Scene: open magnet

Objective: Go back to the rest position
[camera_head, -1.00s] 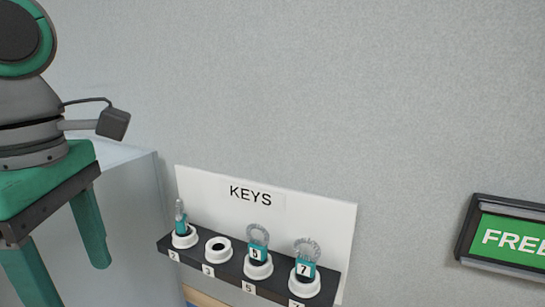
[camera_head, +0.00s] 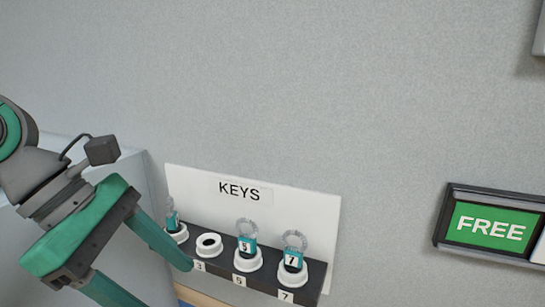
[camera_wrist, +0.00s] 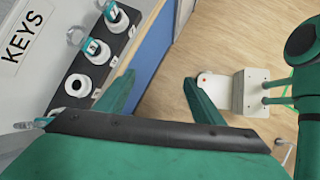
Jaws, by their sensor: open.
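My gripper (camera_head: 163,279) is at the lower left of the head view, tilted, with its two green fingers spread apart. In the wrist view my gripper (camera_wrist: 158,88) is open and nothing shows between its fingers. In the head view it overlaps the left end of the dark key rack (camera_head: 263,282) and hides part of it. I cannot tell whether it touches the rack.
Keys tagged 5 (camera_head: 246,246) and 7 (camera_head: 292,256) and a partly hidden left key (camera_head: 172,221) stand in white holders. Holder 3 (camera_head: 209,245) is empty. A KEYS board (camera_head: 300,210) stands behind. A FREE sign (camera_head: 490,227) hangs right. A white box (camera_wrist: 251,93) is over wooden floor.

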